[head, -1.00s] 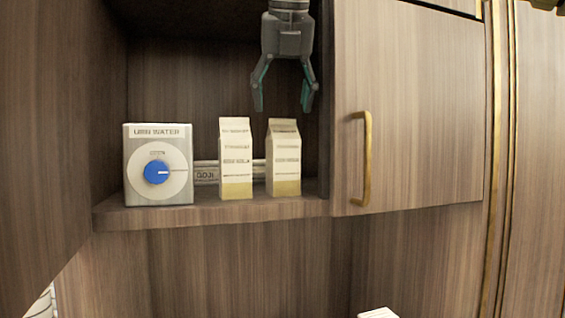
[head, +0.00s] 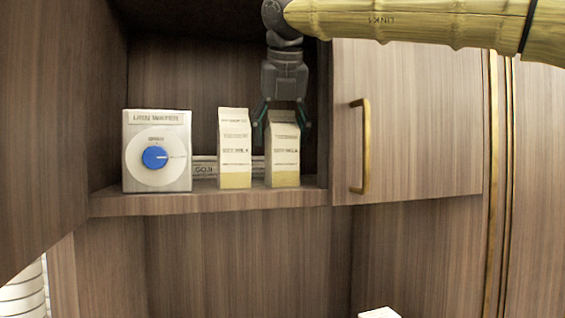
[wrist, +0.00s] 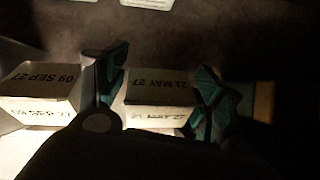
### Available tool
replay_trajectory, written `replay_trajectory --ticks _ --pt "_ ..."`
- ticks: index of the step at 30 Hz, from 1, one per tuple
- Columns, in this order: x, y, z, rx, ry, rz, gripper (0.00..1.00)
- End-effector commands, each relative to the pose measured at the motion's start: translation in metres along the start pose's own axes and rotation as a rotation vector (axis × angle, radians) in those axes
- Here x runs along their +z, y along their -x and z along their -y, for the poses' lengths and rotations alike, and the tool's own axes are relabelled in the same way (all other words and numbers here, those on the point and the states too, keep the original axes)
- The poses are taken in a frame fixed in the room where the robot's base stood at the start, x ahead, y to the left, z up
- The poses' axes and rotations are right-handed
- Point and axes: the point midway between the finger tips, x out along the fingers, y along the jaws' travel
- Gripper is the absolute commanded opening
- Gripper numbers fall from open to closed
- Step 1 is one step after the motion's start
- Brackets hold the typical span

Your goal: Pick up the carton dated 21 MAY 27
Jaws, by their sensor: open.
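The carton dated 21 MAY 27 (wrist: 160,88) shows in the wrist view between the two fingers of my gripper (wrist: 152,92). In the head view this is the right-hand white and tan carton (head: 283,160), upright on the shelf. My gripper (head: 282,122) points down from above, open, with its fingertips on either side of the carton's top. Another carton, dated 09 SEP 27 (wrist: 40,85), stands close on the left, just outside the left finger. It also shows in the head view (head: 235,150). I cannot tell whether the fingers touch the carton.
A silver box with a blue dial (head: 157,165) stands left on the shelf (head: 205,202). A flat item labelled GOJI (head: 204,168) lies behind the cartons. A cabinet door with a brass handle (head: 362,147) is just right of the opening.

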Motion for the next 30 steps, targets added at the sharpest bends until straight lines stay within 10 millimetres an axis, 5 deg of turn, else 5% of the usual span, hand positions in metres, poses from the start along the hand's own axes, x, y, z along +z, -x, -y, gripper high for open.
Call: replay_trajectory --ticks 10,19,30 --pt "0.0000 -0.0107 0.0003 0.000 -0.001 0.000 0.68" --pt "-0.0002 -0.0114 0.0006 -0.001 -0.001 -0.001 0.13" --pt "0.0006 -0.0102 0.0007 -0.001 -0.001 -0.001 0.11"
